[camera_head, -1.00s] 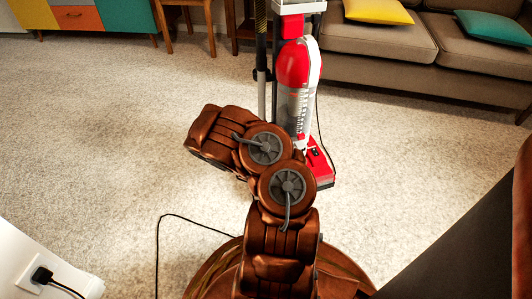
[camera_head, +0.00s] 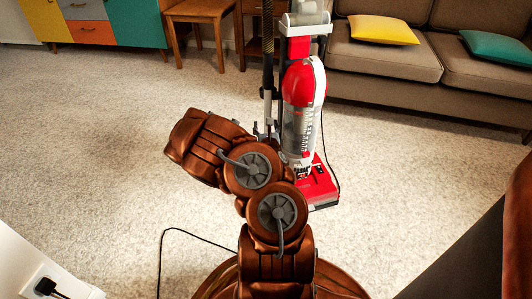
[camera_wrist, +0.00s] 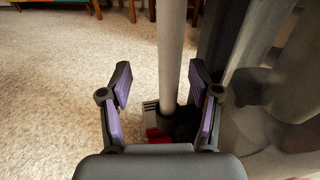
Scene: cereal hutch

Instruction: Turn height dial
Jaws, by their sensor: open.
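A red and grey upright vacuum cleaner (camera_head: 301,90) stands on the carpet beyond my arm in the head view. Its red floor head (camera_head: 320,188) shows at its lower right, with a small dark detail on top. I cannot tell whether that detail is the height dial. My arm hides part of its lower left. In the wrist view my gripper (camera_wrist: 160,72) is open, its purple-padded fingers apart. A grey tube (camera_wrist: 171,45) shows between the fingers, beyond them, and red parts (camera_wrist: 154,134) of the cleaner lie low behind it.
A brown sofa (camera_head: 385,55) with yellow and teal cushions stands behind the cleaner. A black cord (camera_head: 165,240) lies on the carpet.

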